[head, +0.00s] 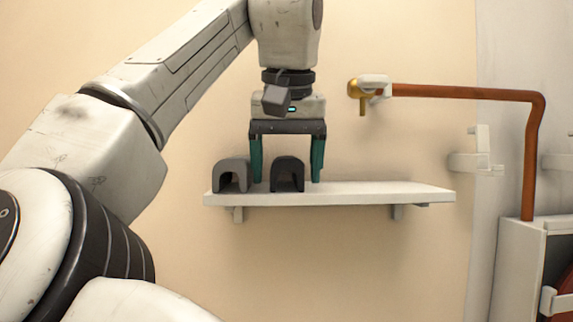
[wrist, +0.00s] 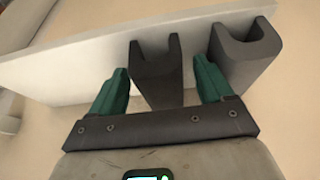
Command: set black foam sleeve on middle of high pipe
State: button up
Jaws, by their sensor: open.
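The black foam sleeve (head: 288,176) stands on the white shelf, arch up, with its open channel facing down. My gripper (head: 287,178) is above the shelf, pointing down and open, with one green finger on each side of the black sleeve. In the wrist view the black sleeve (wrist: 157,75) shows between the fingers, with a gap at least on the left. The high pipe (head: 455,93) is copper, runs level from a brass valve at the upper right, then bends down. Its middle is bare.
A grey foam sleeve (head: 231,176) stands close left of the black one, near my left finger; it also shows in the wrist view (wrist: 243,52). The shelf (head: 380,192) is clear to the right. A brass valve (head: 355,92) and wall brackets (head: 468,160) stick out.

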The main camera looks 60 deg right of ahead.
jog(key=v, duration=1.1)
jog(key=shift+s+d+b, duration=0.2)
jog(key=shift+d+b, duration=0.05)
jog(key=shift+b, duration=0.1)
